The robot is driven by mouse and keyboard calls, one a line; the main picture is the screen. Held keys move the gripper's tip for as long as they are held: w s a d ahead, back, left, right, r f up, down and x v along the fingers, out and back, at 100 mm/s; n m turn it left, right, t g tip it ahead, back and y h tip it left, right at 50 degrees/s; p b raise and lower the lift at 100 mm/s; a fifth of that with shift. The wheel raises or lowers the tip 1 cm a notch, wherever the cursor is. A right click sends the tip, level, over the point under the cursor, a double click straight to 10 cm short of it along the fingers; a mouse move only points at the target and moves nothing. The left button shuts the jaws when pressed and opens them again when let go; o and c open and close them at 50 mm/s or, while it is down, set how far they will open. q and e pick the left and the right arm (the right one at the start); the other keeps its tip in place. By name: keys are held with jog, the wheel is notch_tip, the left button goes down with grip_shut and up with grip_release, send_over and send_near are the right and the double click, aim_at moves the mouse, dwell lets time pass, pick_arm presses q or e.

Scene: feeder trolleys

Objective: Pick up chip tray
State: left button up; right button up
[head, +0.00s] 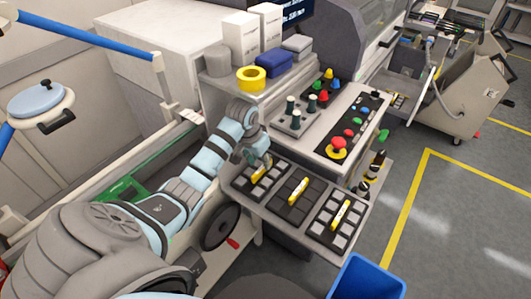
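My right gripper is out of view.
A control panel with a red mushroom button (339,144) stands just behind the trays. Small bottles (376,165) stand to the right. A blue bin (368,278) is at the front right. A yellow tape roll (251,78) lies on the upper ledge. Open floor lies right.

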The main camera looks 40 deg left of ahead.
aim_at(261, 168)
pick_arm(q)
notch_tip(261, 168, down, 3)
jog(key=shift+s+d+r+b, duration=0.1)
jog(key=shift+s+b, duration=0.05)
jog(key=shift+b, duration=0.15)
jog(key=shift+f, duration=0.25)
jog(key=shift+w+f, duration=0.15)
jog(key=shift+w, duration=0.25)
jog(key=c, duration=0.7)
jog(key=shift+s, duration=0.1)
grip_shut()
